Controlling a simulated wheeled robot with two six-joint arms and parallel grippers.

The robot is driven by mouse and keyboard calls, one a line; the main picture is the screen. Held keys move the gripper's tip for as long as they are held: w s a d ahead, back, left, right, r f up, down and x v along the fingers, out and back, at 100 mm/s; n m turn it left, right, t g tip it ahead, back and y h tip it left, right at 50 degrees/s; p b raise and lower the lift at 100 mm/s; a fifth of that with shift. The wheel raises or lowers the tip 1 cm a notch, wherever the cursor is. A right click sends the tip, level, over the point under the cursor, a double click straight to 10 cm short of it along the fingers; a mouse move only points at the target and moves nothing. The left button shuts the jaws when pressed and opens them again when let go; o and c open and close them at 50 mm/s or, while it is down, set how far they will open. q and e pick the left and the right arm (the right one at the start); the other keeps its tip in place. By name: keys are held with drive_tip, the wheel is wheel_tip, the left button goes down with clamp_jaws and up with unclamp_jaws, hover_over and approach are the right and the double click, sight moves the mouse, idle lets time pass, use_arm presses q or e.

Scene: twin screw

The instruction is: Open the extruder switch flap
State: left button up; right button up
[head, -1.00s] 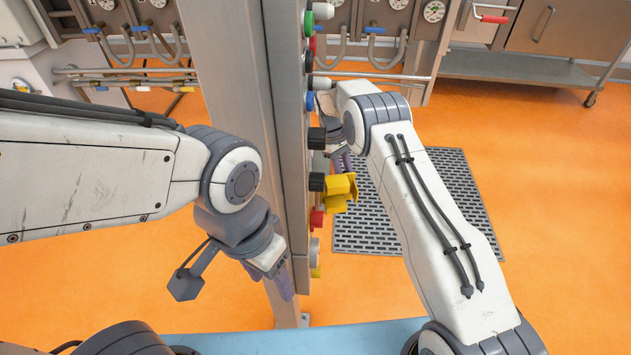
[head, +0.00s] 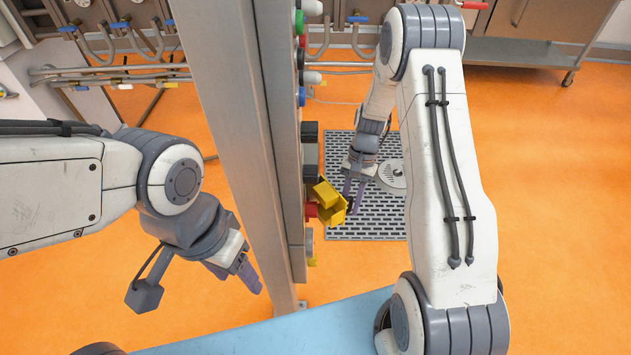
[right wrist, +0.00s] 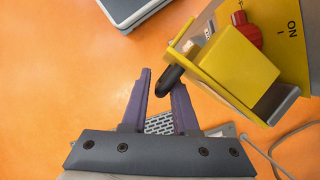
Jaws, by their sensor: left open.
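The yellow extruder switch box (head: 328,203) sticks out from the right side of the grey column. The right wrist view shows its yellow flap (right wrist: 238,62) up close at the right, with a black peg (right wrist: 170,80) on its near edge. A red switch (right wrist: 245,28) shows beside the flap, by an "ON I" mark. My right gripper (head: 354,195) is just right of the box. Its purple fingers (right wrist: 162,88) are apart, and the peg's tip shows between the fingertips; contact cannot be told. My left gripper (head: 247,274) is open and empty, left of the column.
The tall grey column (head: 232,120) stands between my arms. Several coloured buttons and knobs line its right side near the switch box. A dark floor grate (head: 380,225) lies behind my right gripper. Open orange floor surrounds it.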

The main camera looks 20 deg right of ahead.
drive_tip(key=s+a+m+b, duration=0.1)
drive_tip(key=m, duration=0.1)
drive_tip(key=s+a+m+t+b, duration=0.1)
drive_tip(key=a+m, duration=0.1)
drive_tip(key=s+a+m+y+b, duration=0.1)
drive_tip(key=b, duration=0.1)
drive_tip(key=shift+s+a+f+m+t, duration=0.25)
drive_tip(key=shift+s+f+m+t, duration=0.05)
drive_tip(key=shift+s+f+m, duration=0.1)
drive_tip(key=shift+a+r+m, duration=0.25)
drive_tip(key=shift+r+m, duration=0.15)
drive_tip(key=shift+r, duration=0.3)
wheel_tip(320, 180, up, 22)
drive_tip(key=f+n+h+p, duration=0.1)
drive_tip(key=n+h+p, duration=0.1)
drive_tip(key=n+p, duration=0.7)
hover_over(337, 218)
drive_tip(key=s+a, duration=0.5)
drive_tip(key=a, duration=0.1)
drive_tip(key=shift+s+a+r+n, duration=0.3)
drive_tip(key=shift+a+r, duration=0.05)
